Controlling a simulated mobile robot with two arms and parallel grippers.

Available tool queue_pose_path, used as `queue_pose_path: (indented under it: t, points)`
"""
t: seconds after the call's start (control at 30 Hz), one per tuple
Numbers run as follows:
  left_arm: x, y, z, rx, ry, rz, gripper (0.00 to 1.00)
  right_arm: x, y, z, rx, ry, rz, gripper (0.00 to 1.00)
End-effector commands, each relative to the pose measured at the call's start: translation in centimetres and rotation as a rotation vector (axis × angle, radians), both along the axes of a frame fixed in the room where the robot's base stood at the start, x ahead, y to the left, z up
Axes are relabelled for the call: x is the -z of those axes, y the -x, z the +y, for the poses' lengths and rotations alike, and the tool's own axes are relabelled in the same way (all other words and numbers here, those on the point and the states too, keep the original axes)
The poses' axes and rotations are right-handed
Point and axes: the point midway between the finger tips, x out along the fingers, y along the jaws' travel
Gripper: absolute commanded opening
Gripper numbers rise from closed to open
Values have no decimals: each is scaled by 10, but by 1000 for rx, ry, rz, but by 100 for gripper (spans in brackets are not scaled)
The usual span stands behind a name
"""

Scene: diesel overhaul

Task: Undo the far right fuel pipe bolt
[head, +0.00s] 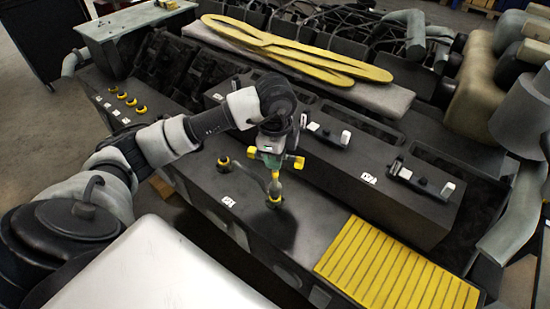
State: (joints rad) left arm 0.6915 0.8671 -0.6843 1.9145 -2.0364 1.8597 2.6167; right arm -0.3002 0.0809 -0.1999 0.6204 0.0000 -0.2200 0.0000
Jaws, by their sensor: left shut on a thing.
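My left gripper (271,144) is over the near engine block, shut on a green and yellow T-shaped tool (298,162). The tool points down, and its lower end is at or just above a yellow bolt (275,199) at the right end of a short curved grey fuel pipe (254,176). I cannot tell whether they touch. Another yellow bolt (224,163) is at the pipe's left end. The gripper's fingers partly hide the tool's upper part. My right gripper is not in view.
Several yellow-topped bolts (131,102) stand in a row on the left ledge. A yellow ribbed mat (395,268) lies on the block's right end. Yellow gaskets (320,70) lie on a grey pad behind. A higher dark ledge (350,165) with small brackets runs behind the pipe.

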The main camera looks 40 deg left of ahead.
Motion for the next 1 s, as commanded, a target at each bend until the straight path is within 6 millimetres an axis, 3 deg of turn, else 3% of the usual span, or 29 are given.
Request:
queue_pose_path:
  t: [1.0]
  points:
    - [1,-1,0,959,-1,-2,0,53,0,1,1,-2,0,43]
